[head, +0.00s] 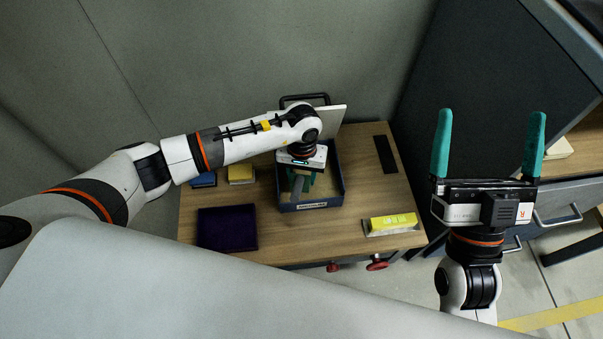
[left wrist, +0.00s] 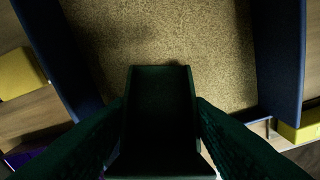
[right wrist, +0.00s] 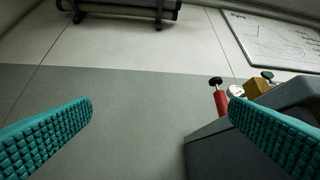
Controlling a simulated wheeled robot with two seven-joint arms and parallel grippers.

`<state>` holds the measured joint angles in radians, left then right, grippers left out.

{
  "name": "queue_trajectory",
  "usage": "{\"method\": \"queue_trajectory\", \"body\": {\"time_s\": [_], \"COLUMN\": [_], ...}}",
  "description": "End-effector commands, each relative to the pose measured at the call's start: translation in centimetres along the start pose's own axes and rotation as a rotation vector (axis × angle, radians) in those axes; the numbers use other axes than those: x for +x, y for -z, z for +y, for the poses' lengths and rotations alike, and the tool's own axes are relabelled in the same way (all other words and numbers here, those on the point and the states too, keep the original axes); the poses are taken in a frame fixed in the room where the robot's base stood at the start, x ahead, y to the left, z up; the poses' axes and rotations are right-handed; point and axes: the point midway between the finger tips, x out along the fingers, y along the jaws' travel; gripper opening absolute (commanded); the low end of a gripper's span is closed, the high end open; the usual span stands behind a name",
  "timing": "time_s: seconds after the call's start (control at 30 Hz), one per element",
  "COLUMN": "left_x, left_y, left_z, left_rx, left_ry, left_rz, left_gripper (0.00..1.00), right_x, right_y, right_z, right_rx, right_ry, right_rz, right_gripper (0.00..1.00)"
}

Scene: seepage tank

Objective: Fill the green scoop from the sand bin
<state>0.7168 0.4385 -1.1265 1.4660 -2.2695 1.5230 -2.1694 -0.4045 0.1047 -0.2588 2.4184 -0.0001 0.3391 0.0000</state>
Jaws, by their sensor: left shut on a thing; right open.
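The sand bin (head: 338,187) is a dark blue open box on the wooden table, with a label on its front wall. In the left wrist view its walls (left wrist: 278,55) flank tan sand (left wrist: 185,35). My left gripper (head: 303,186) is over and partly inside the bin, shut on the green scoop (left wrist: 160,102). The scoop looks dark, and I see no sand in it. Its front edge is over or against the sand; I cannot tell whether it touches. My right gripper (head: 489,118) is open and empty, off to the table's right.
A dark purple tray (head: 227,228) lies front left of the bin. Yellow (head: 241,173) and blue (head: 203,180) blocks sit left of it. A yellow labelled block (head: 393,223) lies front right, a black strip (head: 385,154) behind it. A pale panel (head: 333,118) stands behind the bin.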

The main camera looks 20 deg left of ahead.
Motion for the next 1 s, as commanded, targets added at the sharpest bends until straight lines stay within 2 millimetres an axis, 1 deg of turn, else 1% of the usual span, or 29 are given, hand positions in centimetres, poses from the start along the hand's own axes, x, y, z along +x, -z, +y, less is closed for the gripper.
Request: {"method": "queue_trajectory", "body": {"time_s": [0.6,1.0], "left_x": [0.1,0.1], "left_y": [-0.2,-0.2], "left_z": [0.1,0.1], "left_rx": [-0.001,-0.001], "left_ry": [-0.002,-0.002], "left_rz": [-0.001,-0.001], "left_gripper": [0.21,0.21], "right_x": [-0.1,-0.1], "right_y": [-1.1,-1.2], "right_z": [0.2,0.2], "right_rx": [0.006,0.006], "right_ry": [-0.004,-0.003], "right_rz": [-0.077,-0.081], "right_gripper": [1.0,1.0]}}
